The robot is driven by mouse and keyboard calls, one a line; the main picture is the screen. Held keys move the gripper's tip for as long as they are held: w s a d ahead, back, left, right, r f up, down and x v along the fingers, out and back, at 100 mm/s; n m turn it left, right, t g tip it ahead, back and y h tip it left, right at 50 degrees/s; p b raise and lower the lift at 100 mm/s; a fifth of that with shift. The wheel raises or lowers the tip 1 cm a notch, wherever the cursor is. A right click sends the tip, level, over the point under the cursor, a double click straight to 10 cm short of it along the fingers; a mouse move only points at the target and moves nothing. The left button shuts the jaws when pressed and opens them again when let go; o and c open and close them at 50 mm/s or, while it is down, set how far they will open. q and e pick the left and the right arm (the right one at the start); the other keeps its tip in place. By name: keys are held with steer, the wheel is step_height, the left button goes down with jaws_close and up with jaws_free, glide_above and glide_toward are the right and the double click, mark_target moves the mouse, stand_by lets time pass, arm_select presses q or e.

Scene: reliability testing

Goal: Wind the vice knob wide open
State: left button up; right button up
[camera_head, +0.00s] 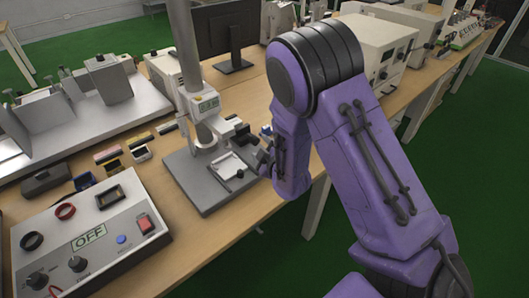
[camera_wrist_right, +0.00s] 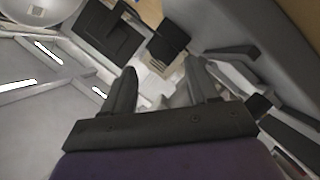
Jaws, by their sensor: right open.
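My right gripper (camera_head: 262,158) is beside the small vice (camera_head: 232,168) on the grey base plate of the test stand, at its right side. The purple wrist and forearm hide part of the fingers. In the right wrist view the gripper's two dark fingers (camera_wrist_right: 162,78) are spread apart, with no object clearly held between them. I cannot make out the vice knob clearly in either view, and whether a finger touches it cannot be told. My left gripper is not in view.
The stand's column (camera_head: 183,45) and its force gauge (camera_head: 205,105) rise behind the vice. Several small coloured blocks lie left of the stand. A monitor (camera_head: 228,35) and instruments stand behind. The table's front edge runs close by.

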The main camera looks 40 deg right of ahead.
mark_target(257, 140)
steer(key=v, duration=0.2)
steer(key=shift+s, duration=0.3)
steer(key=shift+r, duration=0.15)
steer(key=d+r+m+y+p, duration=0.2)
steer(key=d+m+y+p, duration=0.15)
steer(key=d+p, duration=0.25)
steer(key=w+a+f+m, duration=0.1)
steer(key=w, duration=0.2)
steer(key=w+a+f+m+y, duration=0.1)
steer(key=w+f, duration=0.1)
steer(key=w+a+f+m, duration=0.1)
steer(key=w, duration=0.2)
steer(key=shift+w+a+f+m+g+y+p, duration=0.25)
steer(key=shift+w+f+m+g+p, duration=0.1)
steer(key=shift+w+f+g, duration=0.05)
steer(key=c, duration=1)
